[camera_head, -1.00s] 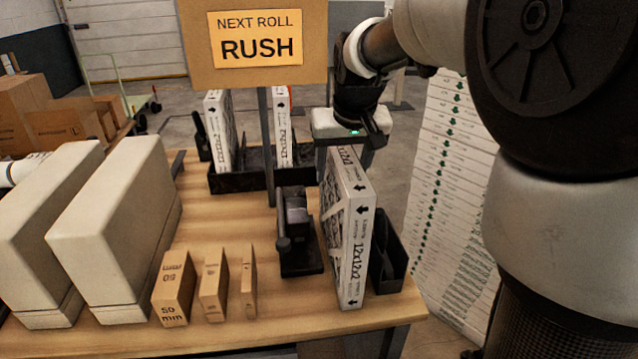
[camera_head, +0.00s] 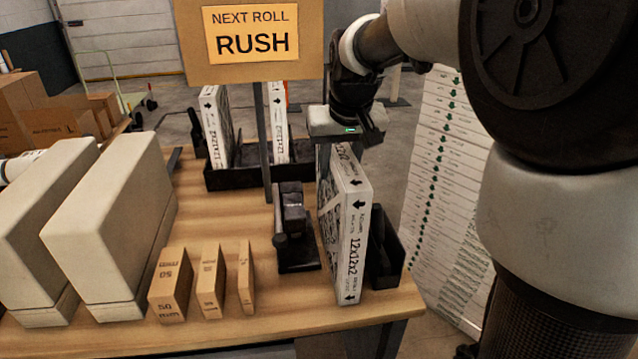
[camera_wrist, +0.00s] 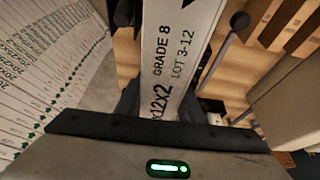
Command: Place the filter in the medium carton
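A white boxed filter (camera_head: 355,245), printed 12x12x2 with black arrows, stands upright near the table's right front edge. My gripper (camera_head: 340,152) is over its top at the far end, with fingers on both sides. In the wrist view the filter's narrow printed face (camera_wrist: 172,60) runs between the dark fingers, which look closed against it. Stacked brown cartons (camera_head: 50,120) stand at the far left, one with a print too small to read. I cannot tell which is the medium carton.
A black tape dispenser (camera_head: 293,230) stands close left of the filter, a black bin (camera_head: 388,255) close right. A black rack (camera_head: 225,180) holds more filters behind. Three small tan boxes (camera_head: 210,285) and two large pale blocks (camera_head: 110,230) are left. A RUSH sign (camera_head: 250,42) stands on a post.

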